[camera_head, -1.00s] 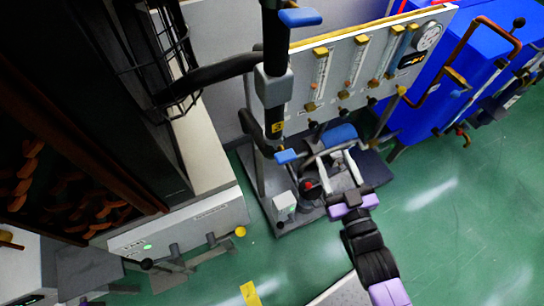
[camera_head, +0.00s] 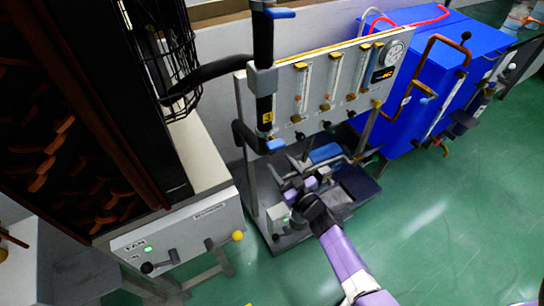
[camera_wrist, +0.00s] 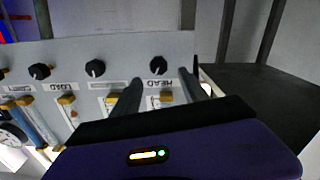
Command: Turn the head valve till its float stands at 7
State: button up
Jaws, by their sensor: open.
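The head valve is a black knob (camera_wrist: 158,66) on the pale panel, beside a label reading HEAD, which appears upside down in the wrist view. My gripper (camera_wrist: 161,75) is open, its two dark fingers on either side of the knob in the picture; I cannot tell whether they touch it. In the head view my gripper (camera_head: 296,183) is low in front of the flow panel (camera_head: 318,112), below its row of knobs. The leftmost flow tube (camera_head: 301,88) stands above the leftmost knob (camera_head: 300,135). Its float is too small to read.
A black post with blue handles (camera_head: 264,80) stands left of the panel. A blue cabinet (camera_head: 425,100) is at right. The green floor (camera_head: 440,230) is open at lower right.

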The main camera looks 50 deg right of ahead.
jog(key=shift+b+x, duration=0.6)
jog(key=shift+x, duration=2.15)
grip_shut()
